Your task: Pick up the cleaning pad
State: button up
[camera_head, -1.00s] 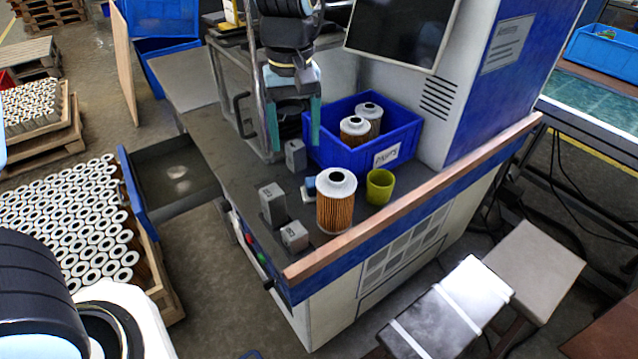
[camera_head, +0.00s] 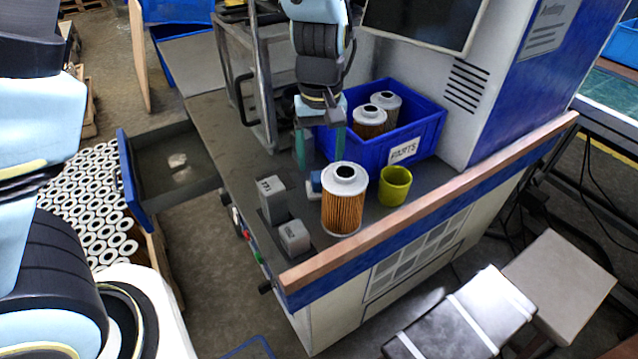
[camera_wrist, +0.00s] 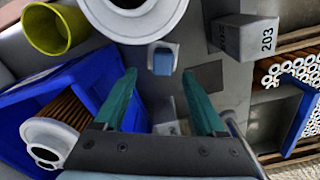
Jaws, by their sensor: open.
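The small blue-and-white pad (camera_head: 314,184), which I take to be the cleaning pad, lies on the dark worktop behind the front filter cartridge (camera_head: 343,205). The cartridge hides part of it in the head view. In the wrist view its blue block (camera_wrist: 163,62) sits on a white base, just beyond and between my fingertips. My gripper (camera_head: 320,162) points down above the worktop, between the blue bin and the grey blocks. In the wrist view my gripper (camera_wrist: 160,74) has its two green fingers wide apart, with nothing held between them.
A blue bin (camera_head: 432,130) with two filters stands close beside my gripper. A yellow-green cup (camera_head: 394,187) stands right of the front cartridge. Grey blocks (camera_head: 272,200) (camera_head: 293,237) stand to the left. A drawer (camera_head: 150,185) is open at left. A wooden rail (camera_head: 420,205) edges the worktop.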

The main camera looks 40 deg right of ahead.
aim_at(319, 176)
jog(key=f, duration=0.3)
jog(key=f+p, duration=0.1)
jog(key=f, duration=0.1)
jog(key=shift+s+a, duration=0.1)
jog(key=shift+a, duration=0.15)
jog(key=shift+c, duration=0.3)
grip_shut()
